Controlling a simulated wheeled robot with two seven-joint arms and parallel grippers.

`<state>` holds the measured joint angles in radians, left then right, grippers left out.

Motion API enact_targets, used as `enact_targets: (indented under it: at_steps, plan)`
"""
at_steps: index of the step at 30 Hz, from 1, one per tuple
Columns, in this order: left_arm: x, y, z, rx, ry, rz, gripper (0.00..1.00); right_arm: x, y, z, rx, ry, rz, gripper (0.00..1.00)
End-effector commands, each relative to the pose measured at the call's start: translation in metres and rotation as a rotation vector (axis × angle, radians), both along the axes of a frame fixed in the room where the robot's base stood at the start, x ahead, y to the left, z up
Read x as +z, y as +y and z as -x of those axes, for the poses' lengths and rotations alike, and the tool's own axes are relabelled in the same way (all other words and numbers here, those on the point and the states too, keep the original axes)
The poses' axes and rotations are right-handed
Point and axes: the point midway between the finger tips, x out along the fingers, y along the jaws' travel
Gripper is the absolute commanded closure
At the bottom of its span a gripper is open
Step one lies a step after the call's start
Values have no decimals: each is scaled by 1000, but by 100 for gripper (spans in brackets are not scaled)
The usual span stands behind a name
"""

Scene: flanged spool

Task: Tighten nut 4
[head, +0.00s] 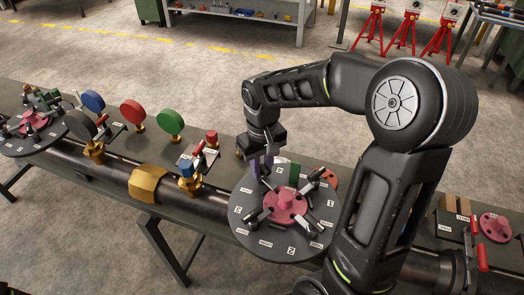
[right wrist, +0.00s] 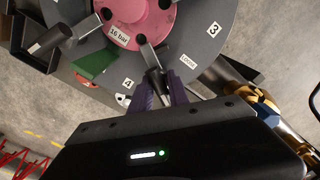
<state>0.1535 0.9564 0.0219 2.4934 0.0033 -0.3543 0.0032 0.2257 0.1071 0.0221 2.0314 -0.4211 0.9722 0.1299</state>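The pink-hubbed flange disc (head: 262,238) lies on the bench, with several numbered labels and dark studs around its pink hub (head: 285,207). In the right wrist view its label 4 (right wrist: 127,83) is beside a metal stud end (right wrist: 154,76), where nut 4 appears to be. A "loose" label (right wrist: 187,62) is on the other side. My right gripper (head: 262,165) is at the disc's far edge, pointing down. Its purple fingers (right wrist: 159,92) flank the stud end, one on each side. Whether they touch it is unclear. My left gripper is out of view.
A green block (head: 295,173) sits close to the right fingers. A brass-and-blue valve (head: 189,178), a red-topped fitting (head: 211,138) and coloured gauges (head: 170,122) stand to the left on the bench. A second flange (head: 495,227) is at the right.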

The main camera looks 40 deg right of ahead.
Motion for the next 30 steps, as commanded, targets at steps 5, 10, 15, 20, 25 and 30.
enact_targets:
  at_steps: [5,10,15,20,25,30]
  plan:
    - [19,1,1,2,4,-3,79,19,0,0,166,-2,0,79]
    - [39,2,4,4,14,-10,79,49,0,0,164,0,1,79]
    - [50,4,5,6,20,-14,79,66,0,0,164,0,1,79]
    - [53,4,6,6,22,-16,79,71,0,0,163,0,1,79]
    - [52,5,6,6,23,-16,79,71,0,0,163,1,0,79]
    - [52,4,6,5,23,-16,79,71,0,0,163,0,0,79]
